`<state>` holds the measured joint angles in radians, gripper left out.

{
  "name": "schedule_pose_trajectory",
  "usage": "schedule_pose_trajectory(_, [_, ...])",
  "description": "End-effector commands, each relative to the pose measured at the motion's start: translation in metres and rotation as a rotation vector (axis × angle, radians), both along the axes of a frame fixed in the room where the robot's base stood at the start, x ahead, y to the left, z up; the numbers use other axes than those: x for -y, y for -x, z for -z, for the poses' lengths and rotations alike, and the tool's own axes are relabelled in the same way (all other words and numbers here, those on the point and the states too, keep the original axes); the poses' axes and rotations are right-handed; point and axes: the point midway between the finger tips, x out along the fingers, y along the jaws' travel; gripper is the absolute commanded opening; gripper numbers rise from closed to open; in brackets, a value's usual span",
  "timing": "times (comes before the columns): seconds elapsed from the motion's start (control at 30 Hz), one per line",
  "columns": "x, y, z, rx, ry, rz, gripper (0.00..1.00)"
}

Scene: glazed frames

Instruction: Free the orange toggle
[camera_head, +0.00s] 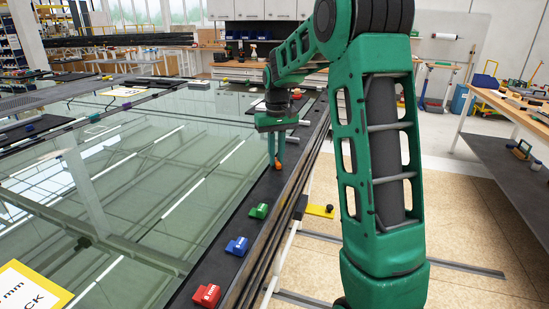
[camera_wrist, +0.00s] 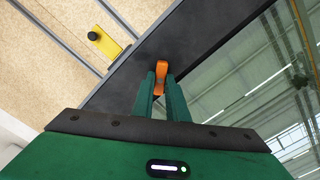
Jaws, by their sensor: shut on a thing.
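The orange toggle (camera_head: 278,165) sits on the dark border strip along the right edge of the glass pane (camera_head: 130,200). It also shows in the wrist view (camera_wrist: 161,70), upright between the two green fingers. My gripper (camera_head: 277,152) points down at the strip and is shut on the orange toggle. In the wrist view the fingers of my gripper (camera_wrist: 161,85) hide the toggle's lower sides. I cannot tell whether the toggle still touches the strip or how it is fastened.
A green block (camera_head: 259,211), a blue block (camera_head: 237,246) and a red block (camera_head: 207,296) stand along the same strip, nearer me. A yellow plate with a black knob (camera_head: 320,210) juts out right of the table edge.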

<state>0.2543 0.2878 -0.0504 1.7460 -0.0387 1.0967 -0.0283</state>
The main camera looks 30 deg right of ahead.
Motion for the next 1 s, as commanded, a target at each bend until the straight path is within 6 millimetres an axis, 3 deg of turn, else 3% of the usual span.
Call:
schedule_pose_trajectory(0.5, [-0.0002, -0.0025, -0.0024, 0.009, 0.001, 0.457, 0.0])
schedule_pose_trajectory(1.0, [-0.0021, -0.0034, -0.0026, 0.01, 0.0, 0.666, 0.0])
